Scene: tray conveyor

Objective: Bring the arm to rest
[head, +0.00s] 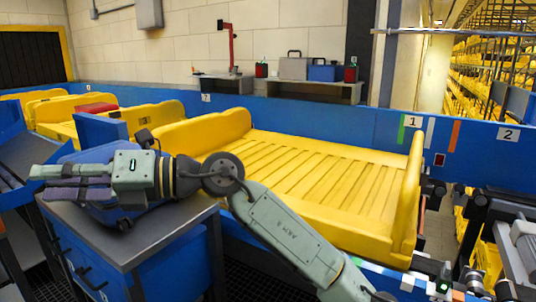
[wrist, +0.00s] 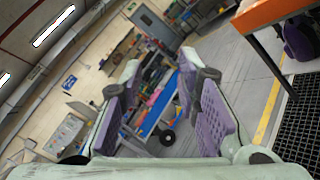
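My arm reaches from the bottom centre of the head view up and to the left. My gripper (head: 38,182) points left, level, above a grey-topped blue cabinet (head: 150,243). In the wrist view my gripper (wrist: 158,78) has its two purple-padded fingers spread apart, with nothing between them. A blue case (head: 150,208) is on the cabinet top, just behind and below my gripper and partly hidden by it. I cannot tell whether they touch.
A large empty yellow tray (head: 320,170) is on the conveyor beyond my arm. More yellow trays stand further left, one with a red item (head: 97,107). A blue conveyor wall (head: 310,118) runs behind them. A sloped blue chute (head: 25,155) is at the left.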

